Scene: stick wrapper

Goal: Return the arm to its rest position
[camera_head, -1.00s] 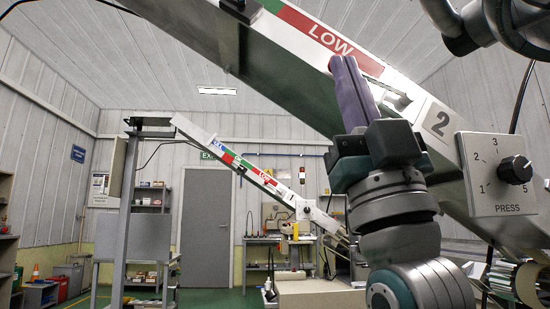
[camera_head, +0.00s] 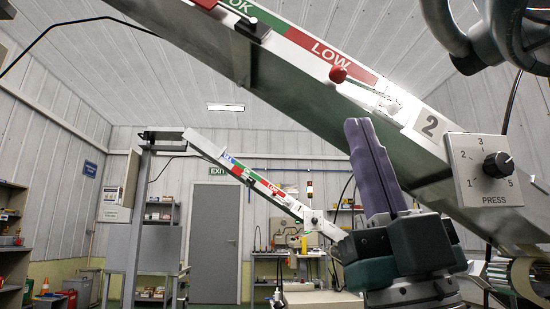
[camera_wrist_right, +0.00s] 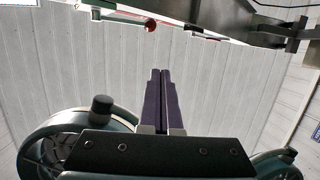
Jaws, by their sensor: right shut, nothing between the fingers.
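My right gripper (camera_head: 370,130) points up at the lower right of the head view. Its two purple fingers are together with nothing between them. They are apart from the sloped chute above, with its red LOW band (camera_head: 330,58). The wrist view also shows the right gripper (camera_wrist_right: 160,75) with its fingers side by side against the pale panelled wall and ceiling. My left gripper does not show.
The large chute (camera_head: 300,100) slopes down to the right, carrying a red knob (camera_head: 338,74) and a black slider (camera_head: 254,28). A PRESS dial (camera_head: 497,165) sits at the right. A second, smaller chute (camera_head: 240,170), a grey door (camera_head: 214,245) and a workbench (camera_head: 300,256) stand farther back.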

